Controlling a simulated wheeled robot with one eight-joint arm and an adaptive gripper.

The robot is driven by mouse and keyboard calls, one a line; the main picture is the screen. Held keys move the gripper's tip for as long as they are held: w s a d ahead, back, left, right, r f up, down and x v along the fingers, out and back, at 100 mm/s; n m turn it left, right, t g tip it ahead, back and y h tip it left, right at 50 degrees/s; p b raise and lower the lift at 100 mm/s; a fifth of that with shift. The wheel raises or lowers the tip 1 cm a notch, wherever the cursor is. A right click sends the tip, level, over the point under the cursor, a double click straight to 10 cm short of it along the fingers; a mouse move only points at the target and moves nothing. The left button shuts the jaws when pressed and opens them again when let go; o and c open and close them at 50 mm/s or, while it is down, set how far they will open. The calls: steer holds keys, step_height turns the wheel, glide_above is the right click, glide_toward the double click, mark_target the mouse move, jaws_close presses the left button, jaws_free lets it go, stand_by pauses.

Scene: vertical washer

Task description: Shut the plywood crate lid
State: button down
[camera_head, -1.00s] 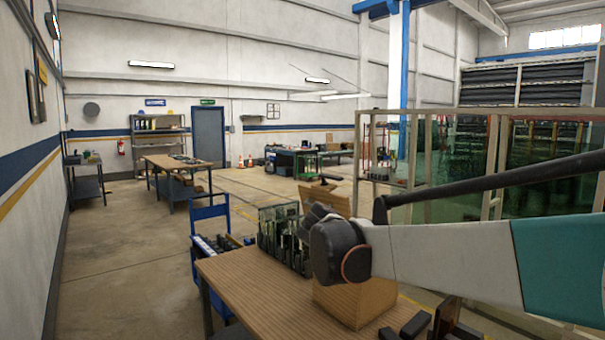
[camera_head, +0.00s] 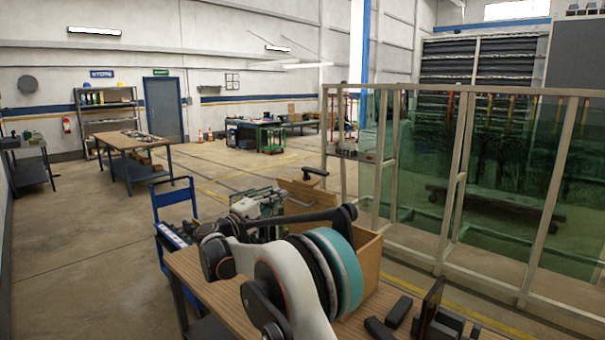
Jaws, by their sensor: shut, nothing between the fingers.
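The plywood crate (camera_head: 369,262) stands on the wooden table, largely hidden behind my arm. Its right wall and part of its top rim show. A brown plywood panel, which looks like the crate's lid (camera_head: 303,196), stands raised at the crate's far left side, with a dark handle-like part near its top. My gripper (camera_head: 284,197) is just left of the panel, partly hidden by my arm links. It is shut with nothing in it. Whether it touches the panel cannot be told.
Dark blocks and a dark upright piece (camera_head: 432,305) lie on the table (camera_head: 195,281) at the crate's near right. A blue cart (camera_head: 172,205) stands left of the table. A glazed metal frame (camera_head: 455,190) stands behind at the right.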

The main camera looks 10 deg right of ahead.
mark_target(313, 172)
steer(key=x, duration=1.4)
steer(key=shift+p, duration=0.4)
